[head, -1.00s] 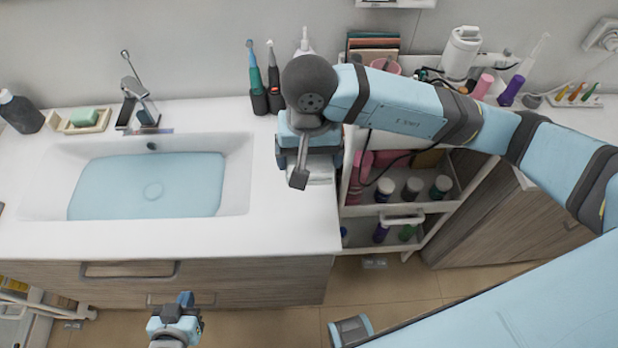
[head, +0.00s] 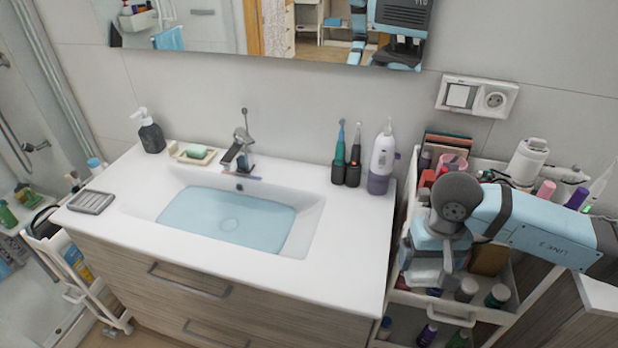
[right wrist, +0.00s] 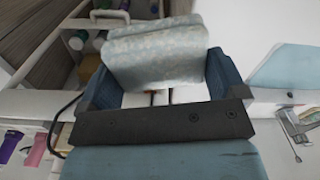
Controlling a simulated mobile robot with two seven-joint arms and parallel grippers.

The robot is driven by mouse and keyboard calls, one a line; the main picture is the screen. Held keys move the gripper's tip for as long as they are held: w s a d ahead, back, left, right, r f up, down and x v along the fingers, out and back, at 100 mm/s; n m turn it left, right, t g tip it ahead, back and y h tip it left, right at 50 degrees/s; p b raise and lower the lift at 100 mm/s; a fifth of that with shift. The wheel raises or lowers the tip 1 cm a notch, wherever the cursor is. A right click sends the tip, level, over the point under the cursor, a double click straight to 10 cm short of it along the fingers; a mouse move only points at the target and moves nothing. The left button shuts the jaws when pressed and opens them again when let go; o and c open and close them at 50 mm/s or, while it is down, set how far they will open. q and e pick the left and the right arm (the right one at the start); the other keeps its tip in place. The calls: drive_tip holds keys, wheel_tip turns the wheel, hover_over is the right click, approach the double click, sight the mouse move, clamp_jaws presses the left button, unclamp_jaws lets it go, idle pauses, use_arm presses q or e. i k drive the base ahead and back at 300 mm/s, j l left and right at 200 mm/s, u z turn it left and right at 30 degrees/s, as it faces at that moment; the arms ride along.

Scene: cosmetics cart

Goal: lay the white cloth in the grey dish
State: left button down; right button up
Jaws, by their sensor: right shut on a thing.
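My right gripper (head: 428,270) is at the counter's right end, in front of the cart, far from the dish. It points down. In the right wrist view my right gripper (right wrist: 160,92) is shut on the white cloth (right wrist: 153,52), which looks pale with a faint pattern and is folded into a thick pad. In the head view my gripper mostly hides the cloth. My left gripper is out of view.
The basin (head: 228,217) with its tap (head: 240,150) lies between my right gripper and the dish. A soap tray (head: 192,154), dark dispenser (head: 150,133), toothbrushes (head: 347,160) and a white-purple bottle (head: 383,160) line the back. The counter's front strip is clear.

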sight(91, 202)
drive_tip(key=j+u, duration=0.15)
drive_tip(key=u, duration=0.3)
drive_tip(key=i+j+u, duration=0.1)
drive_tip(key=u, duration=0.3)
drive_tip(key=i+j+u, duration=0.55)
drive_tip(key=i+j, duration=0.4)
drive_tip(key=i, duration=0.15)
drive_tip(key=i+j, duration=0.15)
drive_tip(key=i, duration=0.2)
